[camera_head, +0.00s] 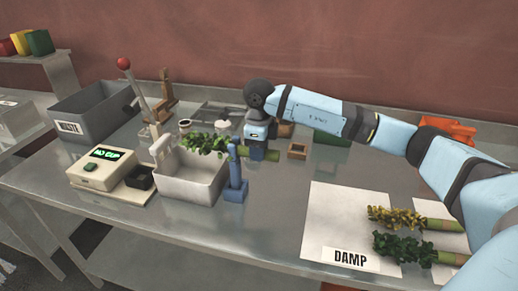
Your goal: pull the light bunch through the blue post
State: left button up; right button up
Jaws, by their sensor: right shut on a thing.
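My right gripper (259,152) is shut on the pale green stem end of a leafy bunch (206,144), taken to be the light bunch. The bunch lies level, with its leaves to the left above the white bin and its stem to the right. The blue post (236,185) stands at the right side of the white bin (190,187). The bunch passes at the post's upper part; whether it sits inside the post's top or behind it is not clear. The gripper is just right of the post. My left gripper is not in view.
A yellowish bunch (397,217) and a dark green bunch (402,247) lie on the DAMP mat (335,215) at right. A scale (104,172) stands left of the bin. A grey WASTE bin (98,112) is behind it. The table before the post is clear.

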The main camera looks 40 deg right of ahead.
aim_at(271, 150)
jog(key=shift+s+d, duration=0.1)
jog(key=shift+d, duration=0.05)
jog(key=shift+s+d, duration=0.85)
jog(key=shift+s, duration=0.15)
jog(key=shift+s+d, duration=0.1)
jog(key=shift+s+d+b, duration=0.4)
jog(key=shift+s+d, duration=0.4)
jog(key=shift+s, duration=0.2)
jog(key=shift+s+d, duration=0.1)
jog(key=shift+s+d, duration=0.75)
jog(key=shift+s, duration=0.2)
jog(key=shift+d+b, duration=0.1)
jog(key=shift+b, duration=0.2)
jog(key=shift+s+d+b, duration=0.35)
jog(key=shift+s+d, duration=0.5)
jog(key=shift+s, duration=0.2)
